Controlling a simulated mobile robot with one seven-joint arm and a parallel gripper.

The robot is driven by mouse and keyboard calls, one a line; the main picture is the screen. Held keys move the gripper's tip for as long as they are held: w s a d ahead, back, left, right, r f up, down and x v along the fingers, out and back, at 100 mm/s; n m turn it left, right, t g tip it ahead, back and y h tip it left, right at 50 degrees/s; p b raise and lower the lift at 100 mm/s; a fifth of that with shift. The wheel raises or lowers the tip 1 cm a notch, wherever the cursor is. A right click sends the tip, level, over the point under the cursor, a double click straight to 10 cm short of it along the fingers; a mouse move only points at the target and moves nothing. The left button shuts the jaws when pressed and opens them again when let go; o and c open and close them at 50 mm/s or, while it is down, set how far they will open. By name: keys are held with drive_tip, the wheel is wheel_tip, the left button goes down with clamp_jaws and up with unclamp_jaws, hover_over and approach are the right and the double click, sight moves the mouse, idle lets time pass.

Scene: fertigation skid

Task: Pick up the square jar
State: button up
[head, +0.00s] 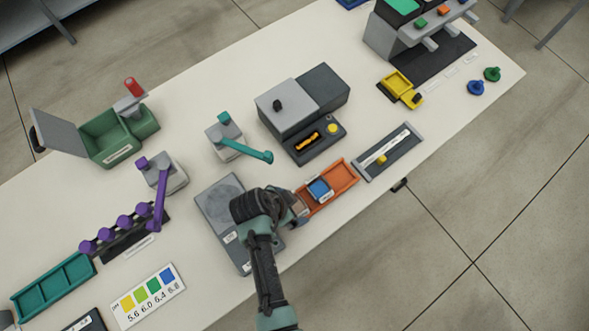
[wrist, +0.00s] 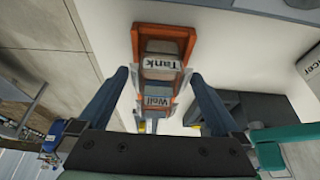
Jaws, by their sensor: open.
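A small square jar with a blue top (head: 320,189) sits in the orange tray (head: 345,178) near the table's front edge in the head view. In the wrist view the orange tray (wrist: 138,42) lies straight ahead, with white labels reading "Tank" and what looks like "Well"; which part there is the jar I cannot tell surely. My gripper (head: 301,207) is at the tray's left end in the head view, close to the jar. In the wrist view my gripper (wrist: 160,76) is open, its fingers on either side of the tray, with nothing held between them.
A grey scale-like plate (head: 222,190) lies partly under my arm. A teal-armed stand (head: 238,140) and a dark grey box unit (head: 300,105) stand behind the tray. A grey tray with a yellow slider (head: 387,153) is at its right.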

drive_tip(key=shift+x, duration=1.05)
drive_tip(key=shift+c, duration=0.3)
drive_tip(key=c, duration=1)
drive_tip(key=shift+r, duration=0.1)
drive_tip(key=shift+c, duration=0.2)
